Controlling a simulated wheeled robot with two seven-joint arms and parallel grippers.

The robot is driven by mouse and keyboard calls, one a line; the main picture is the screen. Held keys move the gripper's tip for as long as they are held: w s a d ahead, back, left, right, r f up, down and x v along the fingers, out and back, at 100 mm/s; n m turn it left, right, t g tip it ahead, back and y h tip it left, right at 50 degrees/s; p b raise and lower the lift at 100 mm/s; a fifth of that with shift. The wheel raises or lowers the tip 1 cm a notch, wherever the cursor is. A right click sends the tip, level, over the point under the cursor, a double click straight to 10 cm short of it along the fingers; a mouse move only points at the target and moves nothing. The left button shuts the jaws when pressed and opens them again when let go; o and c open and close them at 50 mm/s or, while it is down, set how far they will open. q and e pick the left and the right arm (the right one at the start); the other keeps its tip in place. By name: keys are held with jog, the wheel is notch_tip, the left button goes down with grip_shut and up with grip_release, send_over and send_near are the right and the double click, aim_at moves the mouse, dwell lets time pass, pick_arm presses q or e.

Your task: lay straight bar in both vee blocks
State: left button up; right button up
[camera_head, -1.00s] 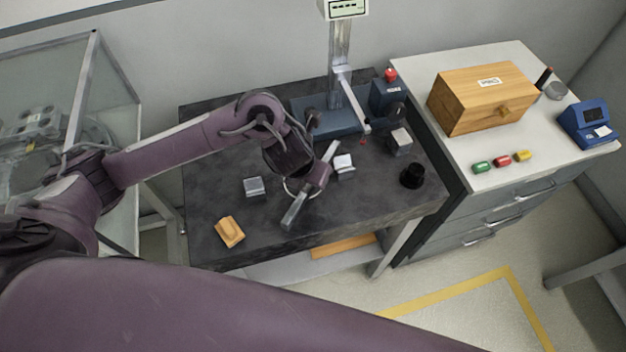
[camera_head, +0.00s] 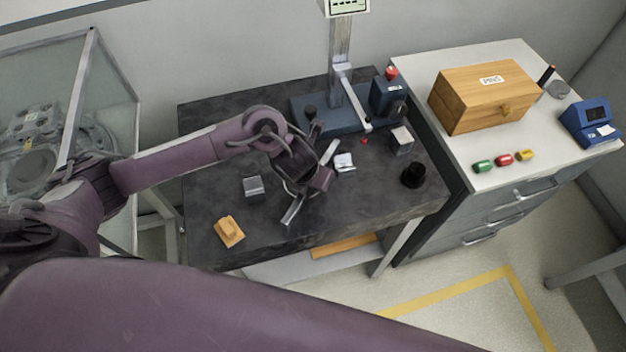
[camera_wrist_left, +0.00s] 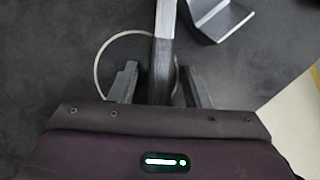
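The straight bar (camera_head: 293,212) is a grey strip slanting under my left gripper; it also shows in the left wrist view (camera_wrist_left: 164,22). My left gripper (camera_wrist_left: 160,88) has one finger on each side of the bar, with narrow dark gaps showing, so it looks open around it. In the head view the left gripper (camera_head: 307,184) hides the bar's middle. One vee block (camera_head: 345,162) stands right of the bar's far end and shows in the wrist view (camera_wrist_left: 215,18). The other vee block (camera_head: 253,187) stands left of the bar. Both look empty. My right gripper is not in view.
A pale ring (camera_wrist_left: 98,65) surrounds the bar area. A yellow block (camera_head: 229,232) lies at the bench's front left. A stand with a blue base (camera_head: 322,118) is at the back; a grey block (camera_head: 402,140) and a black cup (camera_head: 413,176) are right. The dark bench (camera_head: 215,125) is clear at back left.

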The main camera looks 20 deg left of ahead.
pick_arm(q)
grip_shut()
jog(key=shift+r, duration=0.1)
